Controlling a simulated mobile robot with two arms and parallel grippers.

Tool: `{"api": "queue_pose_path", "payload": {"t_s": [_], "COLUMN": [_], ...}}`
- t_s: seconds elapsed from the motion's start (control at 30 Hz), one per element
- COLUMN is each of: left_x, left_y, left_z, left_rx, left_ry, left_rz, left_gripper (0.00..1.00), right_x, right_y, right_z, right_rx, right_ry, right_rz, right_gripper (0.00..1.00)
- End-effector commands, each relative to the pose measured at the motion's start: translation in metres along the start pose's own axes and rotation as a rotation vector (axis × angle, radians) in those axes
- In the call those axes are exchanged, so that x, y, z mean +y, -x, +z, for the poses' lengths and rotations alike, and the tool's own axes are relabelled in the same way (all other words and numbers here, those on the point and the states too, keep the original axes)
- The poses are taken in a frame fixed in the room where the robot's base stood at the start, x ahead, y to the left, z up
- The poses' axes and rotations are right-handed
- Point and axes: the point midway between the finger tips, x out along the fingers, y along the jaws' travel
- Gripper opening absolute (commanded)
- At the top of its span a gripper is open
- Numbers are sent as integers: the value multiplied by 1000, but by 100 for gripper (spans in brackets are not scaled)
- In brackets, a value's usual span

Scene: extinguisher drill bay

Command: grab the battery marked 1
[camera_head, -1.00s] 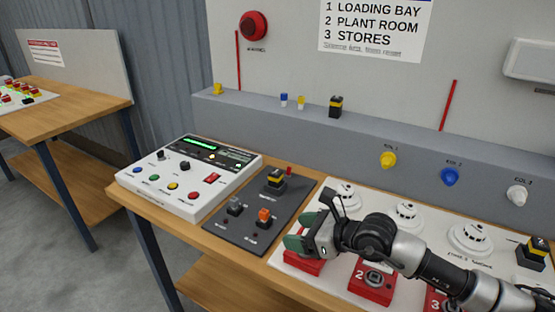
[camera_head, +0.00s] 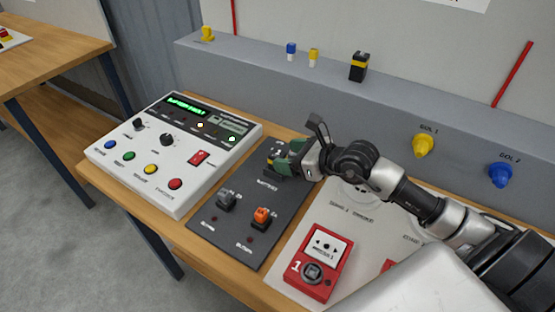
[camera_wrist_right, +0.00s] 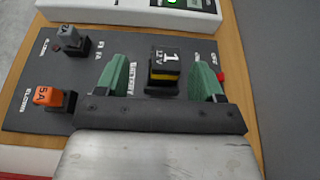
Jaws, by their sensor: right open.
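The battery marked 1 (camera_wrist_right: 164,72) is a black block with a yellow band and a white "1 12V" label. It stands on the dark grey panel and shows between my right gripper's green fingers in the right wrist view. In the head view the battery (camera_head: 275,155) is partly hidden by my right gripper (camera_head: 287,160). The right gripper (camera_wrist_right: 162,80) is open, with one finger on each side of the battery and visible gaps to it in the wrist view. My left gripper is in neither view.
The dark panel (camera_head: 220,240) also holds a grey block (camera_head: 227,199) and an orange block (camera_head: 262,217). A white control console (camera_head: 150,175) stands left of it. A red call point marked 1 (camera_head: 319,265) is in front. Another black-yellow block (camera_head: 359,67) stands on the grey ledge.

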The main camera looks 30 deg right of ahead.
Motion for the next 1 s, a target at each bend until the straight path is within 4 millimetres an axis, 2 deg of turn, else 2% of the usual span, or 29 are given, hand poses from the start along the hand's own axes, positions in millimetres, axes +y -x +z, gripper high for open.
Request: {"api": "queue_pose_path", "payload": {"t_s": [0.27, 0.53, 0.83, 1.0], "left_x": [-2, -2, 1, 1], "left_y": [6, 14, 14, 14], "left_z": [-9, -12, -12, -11], "left_rx": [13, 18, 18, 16], "left_ry": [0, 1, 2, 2], "left_rz": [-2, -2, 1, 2], "left_gripper": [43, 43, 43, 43], "right_x": [-2, -6, -6, -6], "right_y": [-21, -58, -63, -63], "right_z": [0, -3, -5, -5], "right_rx": [1, -2, 1, 1], "right_ry": [1, 0, 2, 2], "right_rz": [0, 0, 1, 1], "right_gripper": [68, 68, 68, 42]}}
